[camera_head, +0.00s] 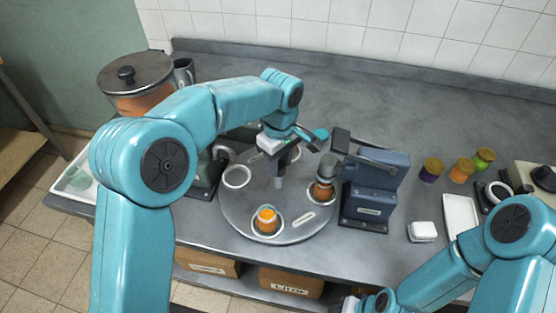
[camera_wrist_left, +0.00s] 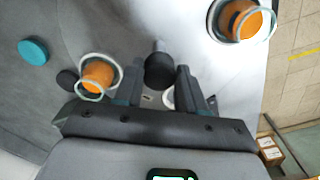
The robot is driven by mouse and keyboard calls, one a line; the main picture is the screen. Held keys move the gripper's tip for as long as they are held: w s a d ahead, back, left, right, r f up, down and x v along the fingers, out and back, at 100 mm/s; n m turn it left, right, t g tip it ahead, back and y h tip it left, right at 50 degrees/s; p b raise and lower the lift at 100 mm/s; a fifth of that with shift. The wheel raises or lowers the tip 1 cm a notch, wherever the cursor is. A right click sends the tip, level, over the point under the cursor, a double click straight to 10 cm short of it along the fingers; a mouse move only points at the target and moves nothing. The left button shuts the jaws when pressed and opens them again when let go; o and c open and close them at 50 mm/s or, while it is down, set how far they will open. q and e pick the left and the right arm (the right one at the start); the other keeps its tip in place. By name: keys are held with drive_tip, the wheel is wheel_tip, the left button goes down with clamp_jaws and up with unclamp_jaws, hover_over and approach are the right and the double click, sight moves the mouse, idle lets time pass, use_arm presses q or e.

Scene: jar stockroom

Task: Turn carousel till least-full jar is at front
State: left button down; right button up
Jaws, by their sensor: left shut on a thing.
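The round grey carousel (camera_head: 240,207) lies flat on the counter. An orange-filled jar (camera_head: 267,220) sits in a white ring at its front. A second jar with orange-brown contents (camera_head: 322,190) sits at its right, partly covered by a grey part above it. A pale ring (camera_head: 237,177) is at the left; I cannot tell whether it holds a jar. My left gripper (camera_head: 279,180) points down near the carousel's middle. In the left wrist view its fingers are shut around a dark knob (camera_wrist_left: 159,70), with orange jars on either side. My right gripper is barely visible at the bottom edge.
A blue-grey machine (camera_head: 373,190) stands close to the carousel's right. A large lidded pot (camera_head: 135,75) is at the back left. Small coloured jars (camera_head: 461,170), a white tray (camera_head: 461,217) and a white block (camera_head: 422,232) stand on the right.

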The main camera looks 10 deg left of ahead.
use_arm(q)
drive_tip(key=shift+w+a+r, duration=0.1)
drive_tip(key=shift+w+r, duration=0.05)
drive_tip(key=shift+r, duration=0.05)
drive_tip(key=c, duration=0.7)
unclamp_jaws()
drive_tip(key=shift+o, duration=0.2)
drive_tip(key=shift+f, duration=0.15)
wheel_tip(320, 180, up, 16)
drive_tip(key=p, duration=0.1)
drive_tip(key=shift+r+p, duration=0.2)
drive_tip(key=shift+p, duration=0.15)
